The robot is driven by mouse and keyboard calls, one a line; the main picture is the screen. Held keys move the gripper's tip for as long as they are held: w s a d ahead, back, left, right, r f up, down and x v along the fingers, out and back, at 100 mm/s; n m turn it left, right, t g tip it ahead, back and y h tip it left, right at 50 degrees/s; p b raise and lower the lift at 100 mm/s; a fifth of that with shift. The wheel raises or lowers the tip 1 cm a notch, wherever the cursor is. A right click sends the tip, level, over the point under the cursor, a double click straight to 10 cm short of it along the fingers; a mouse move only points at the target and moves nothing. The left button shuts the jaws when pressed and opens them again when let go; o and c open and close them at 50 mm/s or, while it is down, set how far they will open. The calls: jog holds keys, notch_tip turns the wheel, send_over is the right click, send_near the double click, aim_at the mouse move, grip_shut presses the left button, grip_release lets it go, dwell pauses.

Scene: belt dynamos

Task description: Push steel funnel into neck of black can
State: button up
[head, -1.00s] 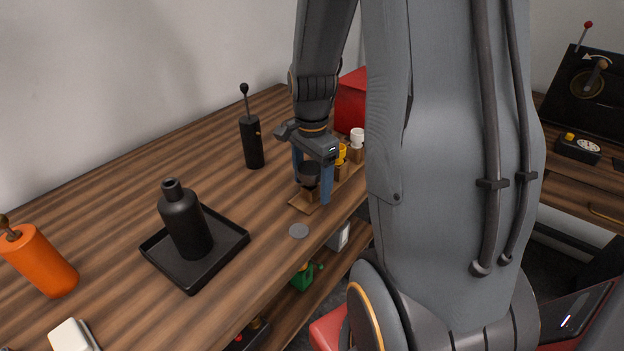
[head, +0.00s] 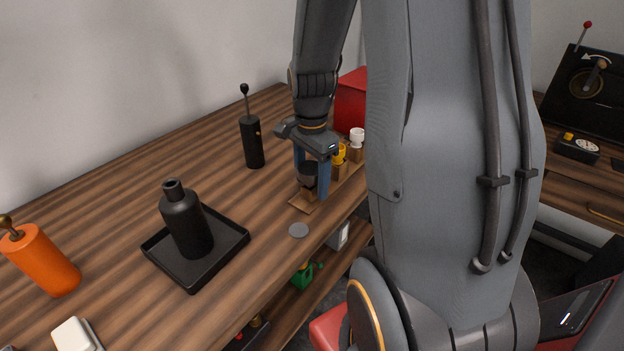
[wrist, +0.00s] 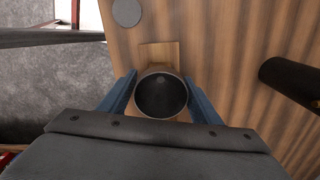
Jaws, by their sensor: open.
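The steel funnel (head: 307,177) looks dark grey and stands mouth up on a wooden rack (head: 302,205) near the table's front edge. In the wrist view I look down into its round mouth (wrist: 161,94). My gripper (head: 311,186) points down, its blue fingers one on each side of the funnel. They are open, with a small gap to the funnel's rim in the wrist view. The black can (head: 188,226) stands upright in a black tray (head: 226,246), left of my gripper. Its narrow neck (head: 173,189) points up with nothing in it.
A yellow funnel (head: 340,153) and a white one (head: 357,138) stand farther along the rack. A black pump-like cylinder (head: 252,142) stands behind, an orange one (head: 42,262) at left. A red box (head: 351,101) is behind.

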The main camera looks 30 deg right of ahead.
aim_at(311, 167)
jog(key=shift+r+p, duration=0.65)
jog(key=shift+r, duration=0.15)
jog(key=shift+c, duration=0.5)
jog(key=c, duration=0.8)
jog(key=shift+r+p, duration=2)
jog(key=shift+r, duration=0.25)
jog(key=shift+n, duration=0.4)
jog(key=a+r+p, duration=0.2)
jog(key=a+r, duration=0.4)
jog(key=a, duration=0.3)
jog(key=a+r+p, duration=0.2)
jog(key=a+r, duration=0.5)
jog(key=a, duration=0.3)
jog(key=a+r+p, duration=0.3)
jog(key=a+r, duration=0.4)
jog(key=a, duration=0.3)
jog(key=shift+a+r, duration=0.1)
jog(key=shift+a, duration=0.05)
